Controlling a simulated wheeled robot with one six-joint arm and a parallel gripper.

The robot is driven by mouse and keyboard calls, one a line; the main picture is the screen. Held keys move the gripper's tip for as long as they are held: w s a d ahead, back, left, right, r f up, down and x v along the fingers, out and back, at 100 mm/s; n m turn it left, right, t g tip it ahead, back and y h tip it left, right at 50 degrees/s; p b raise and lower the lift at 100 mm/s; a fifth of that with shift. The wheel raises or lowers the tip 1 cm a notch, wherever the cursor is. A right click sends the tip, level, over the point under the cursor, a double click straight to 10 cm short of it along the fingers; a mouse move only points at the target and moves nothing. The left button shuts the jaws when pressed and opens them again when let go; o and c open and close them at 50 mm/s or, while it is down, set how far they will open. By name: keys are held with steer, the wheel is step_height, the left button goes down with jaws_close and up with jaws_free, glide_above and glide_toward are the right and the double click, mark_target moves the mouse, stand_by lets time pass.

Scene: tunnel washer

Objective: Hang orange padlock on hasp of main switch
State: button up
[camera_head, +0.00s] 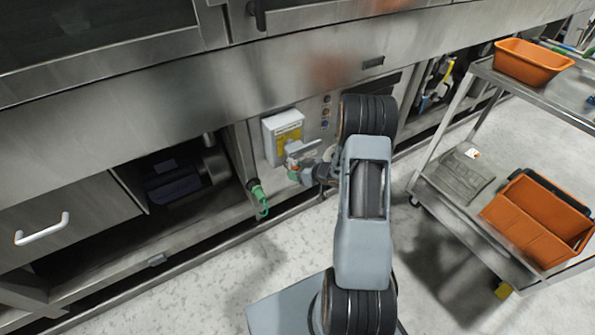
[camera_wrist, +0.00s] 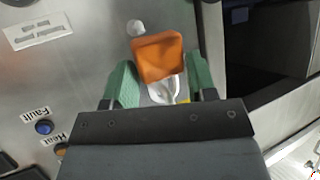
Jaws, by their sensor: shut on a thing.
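The orange padlock (camera_wrist: 158,58) shows in the wrist view between the two green fingers of my gripper (camera_wrist: 162,82), which is shut on it. Its pale shackle (camera_wrist: 165,90) lies on the side towards my wrist. In the head view my gripper (camera_head: 297,170) is just below and in front of the main switch, a grey box (camera_head: 283,127) with a yellow label. A small orange-red patch shows there at the fingers. The hasp cannot be made out, and I cannot tell whether the shackle touches anything.
Blue (camera_wrist: 44,127) and orange buttons labelled "Fault" and "Heat" sit on the steel panel. A green fitting (camera_head: 257,190) hangs left of the switch, beside an open bay. A trolley (camera_head: 440,205) with orange bins (camera_head: 533,62) stands right of my arm. The floor in front is clear.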

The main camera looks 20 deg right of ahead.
steer(key=o, duration=1)
steer(key=shift+o, duration=0.2)
steer(key=shift+s+d+r, duration=0.1)
steer(key=p+v, duration=0.4)
steer(key=v, duration=0.9)
steer(key=shift+s+p, duration=0.3)
steer(key=shift+p, duration=0.1)
